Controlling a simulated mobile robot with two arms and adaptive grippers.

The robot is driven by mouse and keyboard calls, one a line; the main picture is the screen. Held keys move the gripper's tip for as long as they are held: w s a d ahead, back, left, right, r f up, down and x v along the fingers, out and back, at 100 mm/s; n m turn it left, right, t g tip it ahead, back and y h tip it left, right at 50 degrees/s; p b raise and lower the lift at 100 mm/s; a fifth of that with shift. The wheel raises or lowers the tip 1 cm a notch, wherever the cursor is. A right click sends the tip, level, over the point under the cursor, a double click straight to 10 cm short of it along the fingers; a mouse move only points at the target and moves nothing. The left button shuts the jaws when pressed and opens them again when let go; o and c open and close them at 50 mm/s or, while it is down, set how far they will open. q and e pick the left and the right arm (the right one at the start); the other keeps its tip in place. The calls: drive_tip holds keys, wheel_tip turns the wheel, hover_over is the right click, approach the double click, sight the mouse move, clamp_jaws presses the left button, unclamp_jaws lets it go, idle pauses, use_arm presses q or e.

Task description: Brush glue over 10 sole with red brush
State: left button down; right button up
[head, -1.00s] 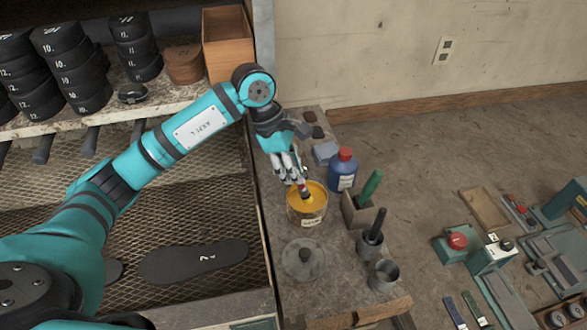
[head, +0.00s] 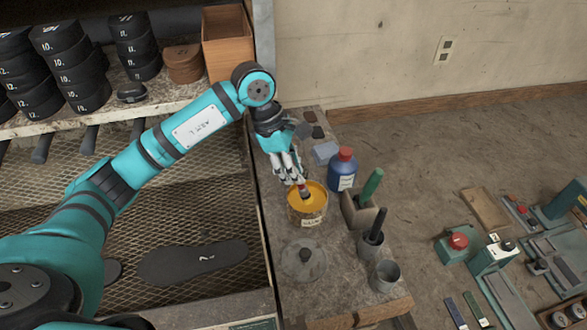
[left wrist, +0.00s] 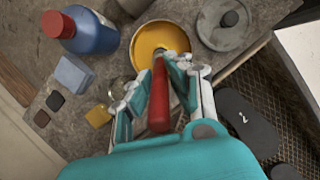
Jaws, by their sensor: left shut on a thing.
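My left gripper (head: 290,170) is shut on the red brush (head: 303,190), over the round glue pot (head: 307,219). The left wrist view shows the gripper (left wrist: 160,75) around the brush's red handle (left wrist: 159,100). The brush points down into the pot (left wrist: 137,40) of yellow glue; its bristle end is at the glue, and how deep it sits is unclear. A black sole (head: 185,264) with a small white mark lies on the mesh shelf; it also shows in the left wrist view (left wrist: 247,122). Its number is not readable. My right gripper is not in view.
A round lid (head: 303,262), blue bottle (head: 341,172), green-handled tool (head: 371,186) and metal cups (head: 384,278) share the narrow bench. Stacked black soles (head: 78,70) numbered 10, and other stacks, stand on the upper shelf beside a wooden box (head: 228,45).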

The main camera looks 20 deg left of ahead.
use_arm(q)
drive_tip(key=shift+f, duration=0.1)
idle(0.3)
drive_tip(key=shift+r+p, duration=1.55)
drive_tip(key=shift+r, duration=2.05)
drive_tip(key=shift+f, duration=0.1)
